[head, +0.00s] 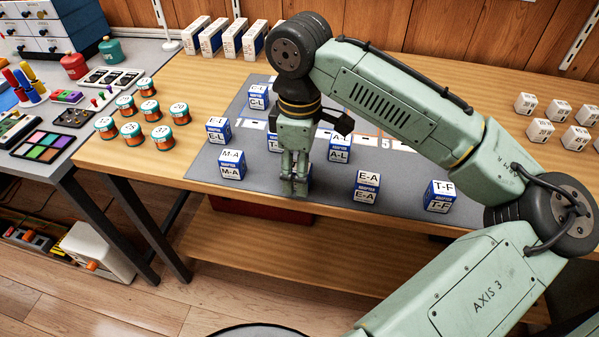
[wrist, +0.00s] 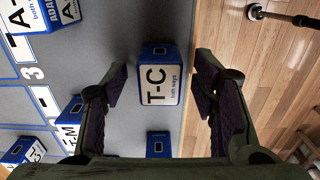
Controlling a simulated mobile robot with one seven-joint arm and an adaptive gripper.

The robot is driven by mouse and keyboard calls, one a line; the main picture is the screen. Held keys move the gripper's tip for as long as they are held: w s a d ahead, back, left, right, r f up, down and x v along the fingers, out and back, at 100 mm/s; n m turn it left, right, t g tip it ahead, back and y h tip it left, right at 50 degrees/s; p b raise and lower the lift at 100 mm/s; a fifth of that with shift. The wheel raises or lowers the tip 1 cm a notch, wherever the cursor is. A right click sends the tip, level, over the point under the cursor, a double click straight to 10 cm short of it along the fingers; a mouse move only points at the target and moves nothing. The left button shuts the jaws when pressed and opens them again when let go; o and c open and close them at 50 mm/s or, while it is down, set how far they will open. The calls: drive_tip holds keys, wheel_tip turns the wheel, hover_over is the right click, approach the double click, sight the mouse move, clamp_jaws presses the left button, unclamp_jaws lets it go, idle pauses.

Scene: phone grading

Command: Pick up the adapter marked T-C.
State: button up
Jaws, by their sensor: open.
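The T-C adapter (wrist: 157,85) is a white and blue box with black "T-C" lettering on its top, on the grey mat (head: 330,190) near the mat's edge in the wrist view. My gripper (wrist: 161,80) is open, with one finger on either side of the box in that view and a gap on both sides. In the head view my gripper (head: 294,186) points down over the mat's front part. It hides nearly all of the box beneath it there. I cannot tell how far above the box the fingertips are.
Other adapters stand around on the mat: M-A (head: 231,165) to the left, E-A (head: 366,187) and T-F (head: 439,196) to the right, A-L (head: 339,150) behind. In the wrist view another blue box (wrist: 158,143) lies close below T-C.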

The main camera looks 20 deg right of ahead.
drive_tip(key=shift+f, duration=0.7)
drive_tip(key=shift+c, duration=0.4)
drive_tip(key=c, duration=1.1)
